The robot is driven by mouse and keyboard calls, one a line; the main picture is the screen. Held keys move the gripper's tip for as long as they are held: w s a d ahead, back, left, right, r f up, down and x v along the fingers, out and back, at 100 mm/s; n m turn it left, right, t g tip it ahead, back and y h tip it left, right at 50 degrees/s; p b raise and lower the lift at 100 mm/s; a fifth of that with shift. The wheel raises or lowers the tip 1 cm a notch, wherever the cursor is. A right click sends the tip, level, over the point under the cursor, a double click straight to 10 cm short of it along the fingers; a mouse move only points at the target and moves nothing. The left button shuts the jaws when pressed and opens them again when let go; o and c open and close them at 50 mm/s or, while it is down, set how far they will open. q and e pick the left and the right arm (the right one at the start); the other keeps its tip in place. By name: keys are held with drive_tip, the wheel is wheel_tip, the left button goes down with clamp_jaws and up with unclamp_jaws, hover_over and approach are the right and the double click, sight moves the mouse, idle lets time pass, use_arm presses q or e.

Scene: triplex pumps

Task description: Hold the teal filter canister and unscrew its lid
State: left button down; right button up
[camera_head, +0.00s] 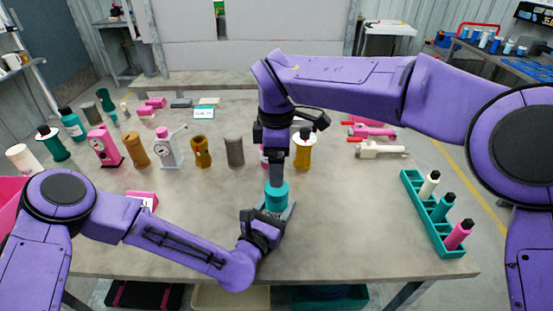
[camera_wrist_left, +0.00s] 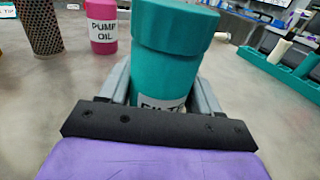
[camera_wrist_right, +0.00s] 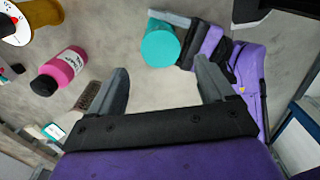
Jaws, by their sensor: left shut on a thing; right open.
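The teal filter canister (camera_head: 274,196) stands upright near the middle front of the table, with its lid on top. In the left wrist view the canister (camera_wrist_left: 150,88) has a wider teal lid (camera_wrist_left: 176,26) and a partly hidden white label. My left gripper (camera_head: 279,211) is shut on the canister body, below the lid. My right gripper (camera_head: 276,180) points down above the lid. In the right wrist view the right gripper (camera_wrist_right: 165,85) is open and empty, and the lid top (camera_wrist_right: 160,46) lies beyond the fingers, apart from them.
A pink pump oil bottle (camera_wrist_right: 68,65) and a brown mesh cylinder (camera_head: 234,151) stand just behind. A teal rack (camera_head: 416,204) with several bottles is at the right. More filters, gauges and bottles line the table's left and back. The front right table is clear.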

sight(277, 190)
wheel_tip(277, 190, down, 7)
drive_tip(key=shift+f, duration=0.1)
drive_tip(key=c, duration=1.1)
drive_tip(key=shift+o, duration=0.2)
drive_tip(key=n, duration=0.9)
drive_tip(key=shift+n, duration=0.3)
drive_tip(key=n, duration=2.6)
drive_tip(key=shift+r, duration=0.3)
